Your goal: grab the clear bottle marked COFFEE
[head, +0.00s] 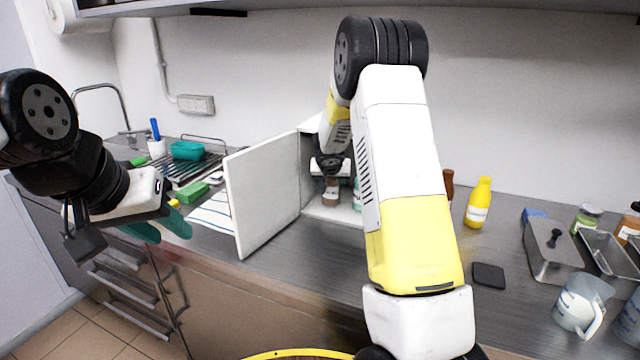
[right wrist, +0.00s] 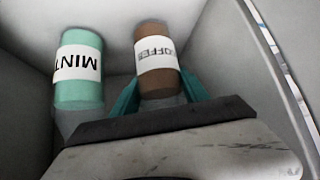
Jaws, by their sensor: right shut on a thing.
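The clear bottle marked COFFEE (right wrist: 157,62), with brown contents and a white label, stands in a white open-front box and also shows in the head view (head: 331,192). My right gripper (right wrist: 158,92) reaches into the box with its teal fingers on both sides of the bottle, shut on its lower part in the wrist picture. In the head view my right gripper (head: 331,172) is partly hidden by my arm. A similar bottle marked MINT (right wrist: 79,72), with green contents, stands beside it, apart from the fingers. My left gripper (head: 166,230) is empty, its teal fingers apart, in front of the counter.
The white box door (head: 262,190) stands open on the left. A yellow bottle (head: 478,203), a black square pad (head: 489,275), metal trays (head: 551,250) and a measuring jug (head: 580,303) are on the right. A green sponge (head: 192,192) lies left of the door.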

